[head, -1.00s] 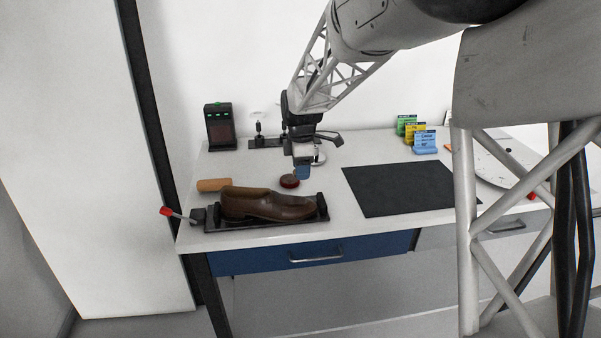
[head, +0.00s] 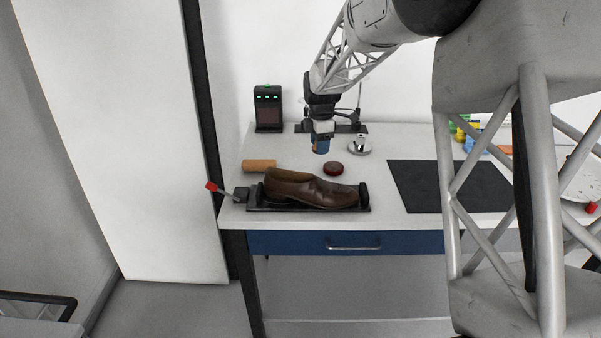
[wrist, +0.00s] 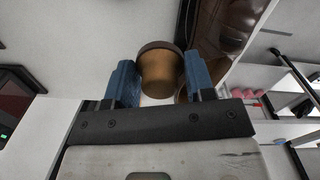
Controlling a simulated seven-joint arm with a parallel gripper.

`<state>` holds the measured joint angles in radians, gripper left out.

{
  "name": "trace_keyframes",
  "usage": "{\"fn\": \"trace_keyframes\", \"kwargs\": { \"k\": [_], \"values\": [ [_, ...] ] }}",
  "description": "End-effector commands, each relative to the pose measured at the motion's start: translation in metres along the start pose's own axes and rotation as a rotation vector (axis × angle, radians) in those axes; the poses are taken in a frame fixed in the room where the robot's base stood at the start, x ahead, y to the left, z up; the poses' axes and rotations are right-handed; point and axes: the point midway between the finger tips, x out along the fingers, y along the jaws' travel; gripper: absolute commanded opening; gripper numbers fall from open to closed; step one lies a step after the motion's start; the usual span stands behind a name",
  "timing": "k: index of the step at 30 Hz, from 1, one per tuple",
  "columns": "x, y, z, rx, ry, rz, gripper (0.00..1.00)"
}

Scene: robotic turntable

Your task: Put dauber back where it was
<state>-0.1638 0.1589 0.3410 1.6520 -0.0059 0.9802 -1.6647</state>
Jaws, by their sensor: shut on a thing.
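The brown shoe (head: 310,190) rests in a black holder (head: 255,207); part of the shoe shows in the wrist view (wrist: 230,25).
A tan cylinder (head: 259,166) lies behind the shoe's left end. A round silver item (head: 360,148) stands right of my gripper. A black box with green lights (head: 268,108) is at the back left. A black mat (head: 440,187) lies right; a red-tipped lever (head: 211,187) sticks out left.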

Motion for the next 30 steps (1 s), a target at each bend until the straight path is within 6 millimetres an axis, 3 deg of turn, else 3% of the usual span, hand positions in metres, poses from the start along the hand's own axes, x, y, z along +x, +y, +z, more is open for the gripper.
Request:
{"fn": "trace_keyframes", "kwargs": {
  "k": [6,12,30],
  "values": [
    [0.011,0.041,-0.024,-0.104,-0.002,0.003,0.30],
    [0.017,0.064,-0.037,-0.166,-0.003,0.006,0.30],
    [0.021,0.073,-0.043,-0.191,-0.004,0.007,0.30]
  ]
}}
